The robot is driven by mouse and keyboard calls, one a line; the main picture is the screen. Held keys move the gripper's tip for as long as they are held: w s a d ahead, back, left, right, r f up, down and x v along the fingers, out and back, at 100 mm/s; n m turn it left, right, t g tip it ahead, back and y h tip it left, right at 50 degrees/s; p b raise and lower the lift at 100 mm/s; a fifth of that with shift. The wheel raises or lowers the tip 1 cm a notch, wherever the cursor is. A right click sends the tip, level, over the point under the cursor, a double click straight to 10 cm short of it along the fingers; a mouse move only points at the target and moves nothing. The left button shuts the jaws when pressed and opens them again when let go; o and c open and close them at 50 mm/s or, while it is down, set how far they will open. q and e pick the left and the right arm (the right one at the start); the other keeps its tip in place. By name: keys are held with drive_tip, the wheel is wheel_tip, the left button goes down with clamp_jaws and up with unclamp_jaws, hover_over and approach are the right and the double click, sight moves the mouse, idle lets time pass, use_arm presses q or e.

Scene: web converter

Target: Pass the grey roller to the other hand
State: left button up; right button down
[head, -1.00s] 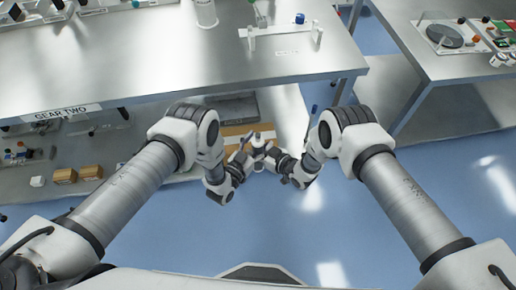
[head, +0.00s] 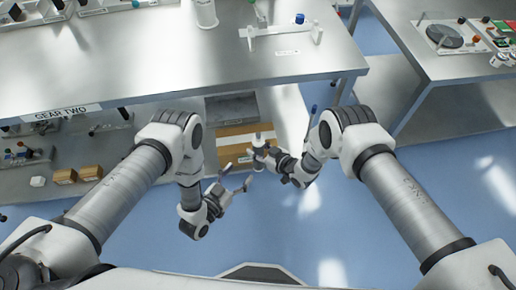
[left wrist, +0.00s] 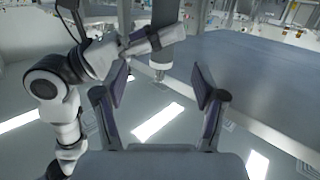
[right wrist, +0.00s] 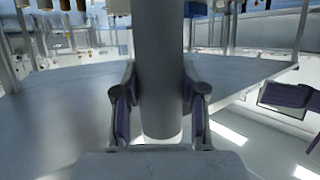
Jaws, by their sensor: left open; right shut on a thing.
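The grey roller (right wrist: 160,65) stands upright between the fingers of my right gripper (right wrist: 160,115), which is shut on it. In the left wrist view the roller (left wrist: 164,35) hangs ahead, with the right gripper's fingers across it. In the head view it is small and partly hidden by the right gripper (head: 262,149). My left gripper (head: 238,177) is open and empty, below and left of the roller and apart from it. In the left wrist view its two fingers (left wrist: 162,84) are spread with nothing between them.
A steel bench (head: 180,65) with a GEAR TWO label stands ahead, with small boxes (head: 78,174) on its lower shelf. Another bench (head: 450,75) is at the right.

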use_arm(q)
drive_tip(key=s+a+f+n+g+y, duration=0.1)
drive_tip(key=s+a+f+g+y, duration=0.3)
drive_tip(key=s, duration=0.4)
drive_tip(key=s+a+f+n+g+y, duration=0.1)
drive_tip(key=s+a+f+n+g, duration=0.1)
drive_tip(key=s+a+f+g, duration=0.35)
drive_tip(key=s+a+r+n+g+y, duration=0.25)
drive_tip(key=s+a+r+g, duration=0.3)
drive_tip(key=s+r, duration=0.55)
drive_tip(key=shift+t+y, duration=0.25)
drive_tip(key=shift+t, duration=0.05)
drive_tip(key=shift+w+a+r, duration=0.1)
drive_tip(key=shift+w+r, duration=1.75)
drive_tip(key=shift+w, duration=0.1)
